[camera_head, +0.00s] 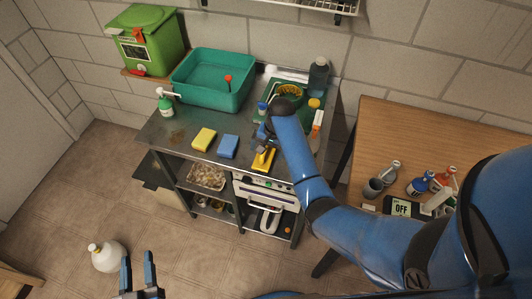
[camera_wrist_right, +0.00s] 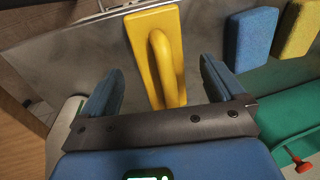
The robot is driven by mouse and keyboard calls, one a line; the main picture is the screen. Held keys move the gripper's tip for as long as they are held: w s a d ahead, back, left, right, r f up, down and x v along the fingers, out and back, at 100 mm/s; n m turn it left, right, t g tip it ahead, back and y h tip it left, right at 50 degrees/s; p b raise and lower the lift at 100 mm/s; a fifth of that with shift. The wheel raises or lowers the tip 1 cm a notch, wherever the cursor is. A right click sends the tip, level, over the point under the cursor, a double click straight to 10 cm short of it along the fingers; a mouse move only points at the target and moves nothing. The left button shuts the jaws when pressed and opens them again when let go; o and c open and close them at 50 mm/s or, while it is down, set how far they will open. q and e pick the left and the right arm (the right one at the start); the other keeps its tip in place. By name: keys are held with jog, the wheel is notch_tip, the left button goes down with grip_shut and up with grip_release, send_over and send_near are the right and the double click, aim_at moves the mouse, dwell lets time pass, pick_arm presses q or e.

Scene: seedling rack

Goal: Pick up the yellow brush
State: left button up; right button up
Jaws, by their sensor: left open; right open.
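The yellow brush (camera_head: 265,160) lies near the front edge of the metal bench in the head view. In the right wrist view the brush (camera_wrist_right: 138,38) shows as a flat yellow block with a raised loop handle. My right gripper (camera_head: 265,141) is over the brush's far end in the head view. In the right wrist view its two blue fingers (camera_wrist_right: 160,72) are apart, with the handle between them and no visible contact. My left gripper (camera_head: 138,262) is open and empty, low in the head view, away from the bench.
A yellow sponge (camera_head: 204,139) and a blue sponge (camera_head: 228,146) lie left of the brush. A teal basin (camera_head: 243,102) stands behind, and a green tray (camera_head: 297,122) sits behind my right arm. A wooden table (camera_head: 375,142) with bottles is at the right.

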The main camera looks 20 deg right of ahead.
jog(key=shift+w+a+f+p, duration=0.1)
jog(key=shift+w+f+p, duration=0.1)
jog(key=shift+f, duration=0.7)
jog(key=shift+w+a+f+p, duration=0.1)
jog(key=shift+w+f, duration=0.1)
jog(key=shift+f, duration=0.7)
jog(key=shift+c, duration=0.2)
jog(key=c, duration=1.3)
jog(key=shift+o, duration=0.2)
jog(key=shift+r, duration=0.15)
notch_tip(320, 180, up, 20)
jog(key=p, duration=0.3)
